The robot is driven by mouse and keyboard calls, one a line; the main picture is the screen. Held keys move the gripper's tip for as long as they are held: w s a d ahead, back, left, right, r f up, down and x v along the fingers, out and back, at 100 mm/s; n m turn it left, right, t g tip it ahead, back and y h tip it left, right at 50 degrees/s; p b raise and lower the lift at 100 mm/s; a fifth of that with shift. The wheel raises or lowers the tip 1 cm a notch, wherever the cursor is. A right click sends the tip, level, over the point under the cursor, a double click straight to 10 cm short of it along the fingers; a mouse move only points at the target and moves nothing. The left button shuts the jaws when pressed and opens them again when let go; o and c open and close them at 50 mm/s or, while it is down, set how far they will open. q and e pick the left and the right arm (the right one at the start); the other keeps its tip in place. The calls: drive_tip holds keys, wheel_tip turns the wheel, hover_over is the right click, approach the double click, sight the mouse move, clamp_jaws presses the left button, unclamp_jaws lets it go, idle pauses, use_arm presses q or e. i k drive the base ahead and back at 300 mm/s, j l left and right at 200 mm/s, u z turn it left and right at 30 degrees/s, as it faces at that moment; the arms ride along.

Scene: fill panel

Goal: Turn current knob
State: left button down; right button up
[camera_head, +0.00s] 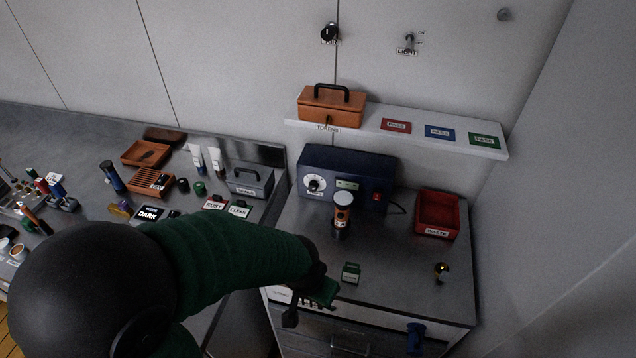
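A dark blue box (366,163) stands at the back of the right-hand counter. Its front has a knob on a round white dial (315,184), a small pale display (347,185) and a red button (376,197). The lettering around the dial is too small to read. My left arm, in a green sleeve, reaches in from the lower left. My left gripper (308,304) is at the counter's front left edge, below and well apart from the dial. Its fingers are dark and partly hidden, so its opening is unclear. My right gripper is not in view.
An orange and black cylinder (341,213) stands upright just in front of the blue box. A shelf (463,137) overhangs behind. The counter's centre is mostly clear.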

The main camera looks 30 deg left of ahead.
sight(313, 185)
drive_tip(key=k+j+u, duration=0.35)
drive_tip(key=k+u, duration=0.2)
drive_tip(key=i+j+u, duration=0.1)
drive_tip(key=u, duration=0.25)
drive_tip(key=i+j+u, duration=0.15)
drive_tip(key=u, duration=0.2)
drive_tip(key=i+j+u, duration=0.15)
drive_tip(key=u, duration=0.2)
